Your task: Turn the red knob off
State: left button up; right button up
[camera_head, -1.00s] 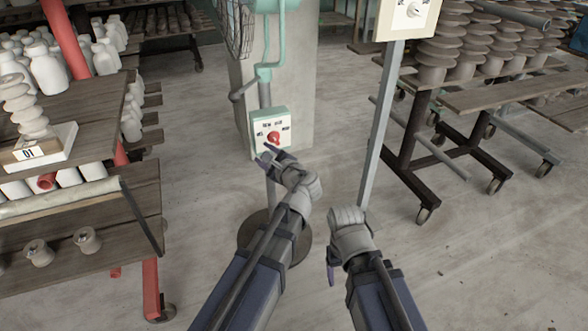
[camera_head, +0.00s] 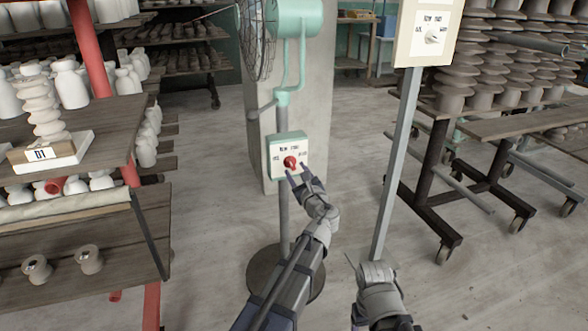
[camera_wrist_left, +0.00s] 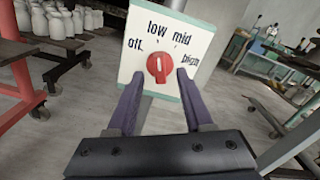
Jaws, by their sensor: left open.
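The red knob (camera_head: 290,162) sits on the pale face of a green-edged control box (camera_head: 276,147) on the fan's pole. In the left wrist view the red knob (camera_wrist_left: 160,68) is ringed by the words off, low, mid and high; I cannot tell surely which one it points to. My left gripper (camera_head: 298,172) is open and empty, just in front of the box. In the left wrist view its fingertips (camera_wrist_left: 158,76) lie left and right of the knob; contact is not visible. My right gripper (camera_head: 376,278) is low in the head view, its fingers mostly hidden.
A second panel (camera_head: 429,38) with a pale knob stands on a grey post (camera_head: 397,165) to the right. A shelf (camera_head: 80,140) with white pots is at the left. A wheeled rack (camera_head: 440,170) is at the right. Open floor lies between.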

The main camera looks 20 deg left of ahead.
aim_at(291, 163)
pick_arm(q)
jog(key=shift+x, duration=1.45)
grip_shut()
